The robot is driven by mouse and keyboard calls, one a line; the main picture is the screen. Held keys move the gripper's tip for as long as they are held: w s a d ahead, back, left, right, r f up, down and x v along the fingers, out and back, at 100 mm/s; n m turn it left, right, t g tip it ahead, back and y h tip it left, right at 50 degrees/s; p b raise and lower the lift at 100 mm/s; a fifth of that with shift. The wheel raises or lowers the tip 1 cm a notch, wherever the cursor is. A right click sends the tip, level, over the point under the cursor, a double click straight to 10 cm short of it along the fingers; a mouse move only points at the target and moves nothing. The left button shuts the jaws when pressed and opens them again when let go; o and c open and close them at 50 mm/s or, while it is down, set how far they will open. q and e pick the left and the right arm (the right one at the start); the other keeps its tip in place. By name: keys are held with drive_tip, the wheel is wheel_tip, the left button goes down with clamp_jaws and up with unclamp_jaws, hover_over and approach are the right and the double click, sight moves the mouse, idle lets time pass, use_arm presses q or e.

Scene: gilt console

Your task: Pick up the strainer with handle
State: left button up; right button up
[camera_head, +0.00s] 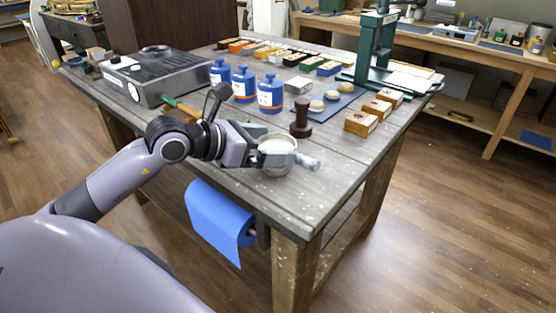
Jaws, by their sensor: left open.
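A round, pale, bowl-shaped thing (278,171), which looks like the strainer, sits near the front edge of the workbench (325,190). Its handle cannot be made out clearly. My left gripper (282,156) reaches in from the left, with its fingers at the bowl and partly covering it. The gripper is open, and I cannot tell whether it touches the bowl. My right gripper is not in view.
A dark brown wooden tool (301,118) stands just behind the bowl. Blue bottles (270,94) and a grey machine (158,75) are further back. Small wooden boxes (361,123) lie to the right. A blue paper roll (217,215) hangs below the front edge.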

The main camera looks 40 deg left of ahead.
use_arm(q)
drive_tip(key=c, duration=1)
drive_tip(key=shift+o, duration=0.2)
